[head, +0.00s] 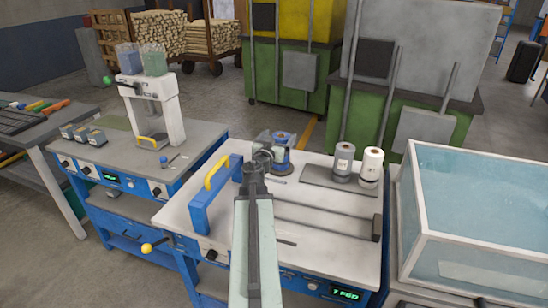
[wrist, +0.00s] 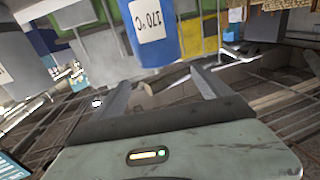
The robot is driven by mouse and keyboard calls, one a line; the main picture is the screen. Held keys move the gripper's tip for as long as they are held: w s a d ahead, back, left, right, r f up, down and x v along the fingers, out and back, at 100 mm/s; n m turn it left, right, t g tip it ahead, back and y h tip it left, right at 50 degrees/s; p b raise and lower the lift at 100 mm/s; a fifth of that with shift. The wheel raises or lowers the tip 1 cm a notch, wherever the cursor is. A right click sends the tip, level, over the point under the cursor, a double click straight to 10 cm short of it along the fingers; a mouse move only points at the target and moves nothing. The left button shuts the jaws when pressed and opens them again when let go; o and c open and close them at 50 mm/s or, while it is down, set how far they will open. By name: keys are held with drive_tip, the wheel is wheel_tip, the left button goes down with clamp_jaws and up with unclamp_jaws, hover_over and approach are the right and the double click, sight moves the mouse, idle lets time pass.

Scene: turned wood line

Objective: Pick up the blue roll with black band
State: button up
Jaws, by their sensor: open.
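A blue roll (head: 283,142) stands upright on the white table top, just beyond my gripper. In the wrist view the blue roll (wrist: 152,45) shows a white label reading "170°C". It lies ahead of my fingers, roughly in line with the space between them. My gripper (head: 264,150) is open at the near left of the roll and hides part of it. In the wrist view my gripper (wrist: 160,88) has its fingers spread with nothing between them.
A grey roll (head: 344,162) and a white roll (head: 371,167) stand together on a grey plate (head: 315,178) to the right. A blue block with a yellow handle (head: 216,172) stands left of my arm. A water tank (head: 480,215) is at far right. The table's front middle is mostly clear.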

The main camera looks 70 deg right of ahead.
sight(283, 132)
wheel_tip(283, 132, down, 6)
drive_tip(key=b, duration=0.5)
drive_tip(key=d, duration=0.5)
drive_tip(key=w+d, duration=0.1)
drive_tip(key=d, duration=0.2)
drive_tip(key=shift+r, duration=0.15)
drive_tip(key=shift+a, duration=0.1)
drive_tip(key=c, duration=1.7)
drive_tip(key=shift+o, duration=0.2)
drive_tip(key=shift+r+p, duration=0.15)
drive_tip(key=shift+p, duration=0.15)
wheel_tip(283, 132, up, 10)
drive_tip(key=p, duration=1)
drive_tip(key=shift+r, duration=0.1)
